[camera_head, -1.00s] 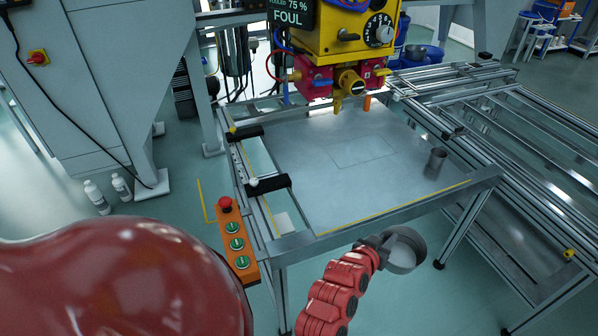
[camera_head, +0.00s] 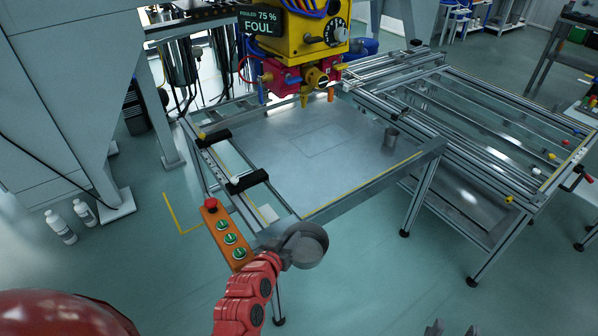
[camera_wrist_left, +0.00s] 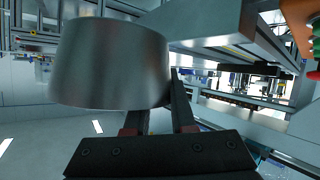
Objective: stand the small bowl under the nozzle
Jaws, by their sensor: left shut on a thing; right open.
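The small grey metal bowl (camera_head: 310,243) is held in my left gripper (camera_head: 283,254), which is shut on its side wall. They hang in front of the near left corner of the work table, below the nozzle's height. In the left wrist view the bowl (camera_wrist_left: 112,62) fills the upper left, beside the fingers (camera_wrist_left: 160,122). The nozzle (camera_head: 304,98) points down from the yellow and red dosing head over the table's back part. The tips of my right gripper (camera_head: 452,330) just show at the bottom edge, open and empty.
The table plate (camera_head: 340,165) is bare under the nozzle, with a faint outlined rectangle. A small metal cup (camera_head: 391,137) stands at its right. Black clamps (camera_head: 247,181) and an orange button box (camera_head: 226,234) line the left edge. A sign (camera_head: 262,20) reads "FOUL".

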